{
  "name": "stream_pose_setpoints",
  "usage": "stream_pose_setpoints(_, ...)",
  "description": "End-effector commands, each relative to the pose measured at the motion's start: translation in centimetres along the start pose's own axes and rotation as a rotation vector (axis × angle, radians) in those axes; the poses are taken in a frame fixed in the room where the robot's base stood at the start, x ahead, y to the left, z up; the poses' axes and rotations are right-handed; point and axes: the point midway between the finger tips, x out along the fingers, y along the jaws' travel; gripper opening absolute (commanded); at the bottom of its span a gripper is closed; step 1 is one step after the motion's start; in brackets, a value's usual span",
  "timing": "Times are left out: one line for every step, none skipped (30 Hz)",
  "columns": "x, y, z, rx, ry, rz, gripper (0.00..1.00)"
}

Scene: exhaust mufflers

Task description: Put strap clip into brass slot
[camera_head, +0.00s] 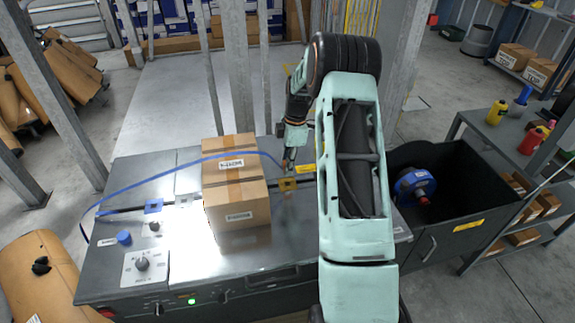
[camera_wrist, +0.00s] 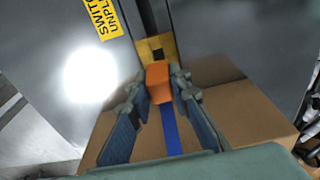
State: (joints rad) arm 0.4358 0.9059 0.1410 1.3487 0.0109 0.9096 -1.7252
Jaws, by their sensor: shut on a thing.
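My gripper (camera_head: 288,168) is low over the machine top, just right of the cardboard box. In the wrist view my gripper (camera_wrist: 158,78) is shut on an orange strap clip (camera_wrist: 158,88), with a finger on each side. The blue strap (camera_wrist: 171,130) trails from the clip; in the head view the strap (camera_head: 150,180) crosses the box and loops to the left. The yellow brass slot (camera_head: 289,185) is on the dark groove, close below the gripper. In the wrist view the brass slot (camera_wrist: 167,43) is just beyond the clip, partly hidden by it. I cannot tell whether they touch.
The taped cardboard box (camera_head: 236,209) stands on the grey machine top (camera_head: 180,255). A blue bracket (camera_head: 153,206) sits on the groove left of it, near knobs. A dark bin (camera_head: 460,205) with a blue reel (camera_head: 413,187) is at the right.

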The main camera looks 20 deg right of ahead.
Motion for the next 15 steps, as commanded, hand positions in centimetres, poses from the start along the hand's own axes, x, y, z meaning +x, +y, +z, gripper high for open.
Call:
stream_pose_setpoints(0.5,0.0,0.1,0.000,0.000,-0.001,0.00)
stream_pose_setpoints(0.7,0.0,0.1,0.000,0.000,-0.001,0.00)
stream_pose_setpoints(1.0,0.0,0.1,0.000,0.000,-0.001,0.00)
stream_pose_setpoints(1.2,0.0,0.2,0.000,0.000,-0.001,0.00)
stream_pose_setpoints(1.5,0.0,0.2,0.000,0.000,-0.001,0.00)
stream_pose_setpoints(1.8,0.0,0.2,0.000,0.000,-0.001,0.00)
stream_pose_setpoints(2.1,0.0,0.3,0.000,0.000,-0.001,0.00)
stream_pose_setpoints(2.4,0.0,0.3,0.000,0.000,-0.001,0.00)
stream_pose_setpoints(2.7,0.0,0.3,0.000,0.000,-0.001,0.00)
stream_pose_setpoints(3.0,0.0,0.4,0.000,0.000,-0.001,0.00)
stream_pose_setpoints(3.2,0.0,0.4,0.000,0.000,-0.001,0.00)
stream_pose_setpoints(3.5,0.0,0.4,0.000,0.000,-0.001,0.00)
stream_pose_setpoints(3.7,0.0,0.5,0.000,0.000,-0.001,0.00)
stream_pose_setpoints(3.9,0.0,0.5,0.000,0.000,-0.001,0.00)
stream_pose_setpoints(4.1,0.0,0.5,0.000,0.000,-0.001,0.00)
